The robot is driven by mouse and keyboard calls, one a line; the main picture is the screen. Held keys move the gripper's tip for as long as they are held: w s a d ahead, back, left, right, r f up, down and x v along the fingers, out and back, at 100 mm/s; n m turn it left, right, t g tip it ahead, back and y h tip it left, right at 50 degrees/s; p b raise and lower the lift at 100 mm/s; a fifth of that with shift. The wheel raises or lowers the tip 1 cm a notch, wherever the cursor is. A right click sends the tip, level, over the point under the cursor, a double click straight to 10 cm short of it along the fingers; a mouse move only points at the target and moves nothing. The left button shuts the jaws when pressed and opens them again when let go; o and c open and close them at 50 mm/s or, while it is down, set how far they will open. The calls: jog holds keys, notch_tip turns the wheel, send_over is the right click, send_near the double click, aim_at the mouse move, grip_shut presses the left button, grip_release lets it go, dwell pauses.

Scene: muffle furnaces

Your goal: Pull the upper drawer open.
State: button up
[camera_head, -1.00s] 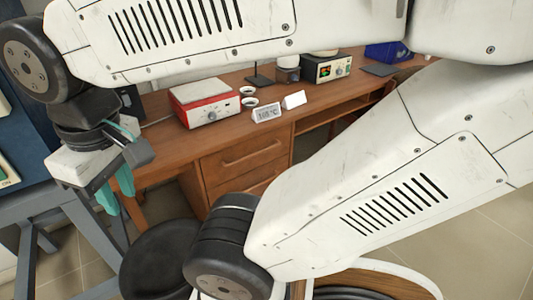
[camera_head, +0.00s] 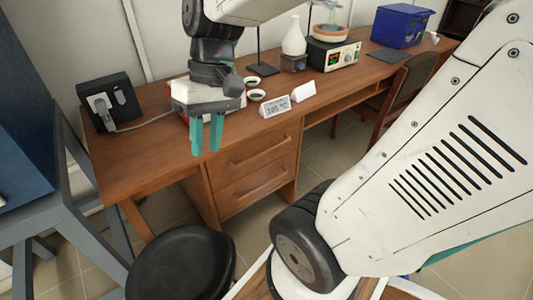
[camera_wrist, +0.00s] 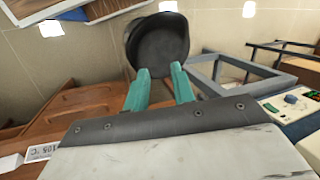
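The brown wooden desk (camera_head: 150,155) has two stacked drawers below its top. The upper drawer (camera_head: 235,165) is shut, with a long handle (camera_head: 262,143) across its front. The lower drawer (camera_head: 255,188) is also shut. My gripper (camera_head: 206,147) points down with two teal fingers apart and nothing between them. In the head view it shows to the left of the upper drawer's handle, apart from it. In the wrist view my gripper (camera_wrist: 158,80) shows its fingers spread, with drawer fronts at the left.
A round black stool (camera_head: 182,262) stands in front of the desk, with a grey metal frame (camera_head: 45,225) at the left. On the desktop are a 105 °C card (camera_head: 276,107), small dishes, a controller box (camera_head: 333,56) and a blue box (camera_head: 402,25). A chair (camera_head: 408,92) stands at the right.

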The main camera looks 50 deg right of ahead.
jog(key=w+d+f+m+t+y, duration=0.6)
jog(key=w+d+f+t+y, duration=0.15)
jog(key=w+d+f, duration=0.9)
jog(key=m+t+h, duration=0.9)
jog(key=m, duration=0.1)
send_near(262, 153)
jog(key=w, duration=0.1)
jog(key=w+f, duration=0.1)
jog(key=w, duration=0.1)
jog(key=shift+w+d+f+y, duration=0.15)
jog(key=shift+d+f+y, duration=0.1)
jog(key=shift+f, duration=0.1)
jog(key=x, duration=0.7)
jog(key=shift+r, duration=0.1)
grip_shut()
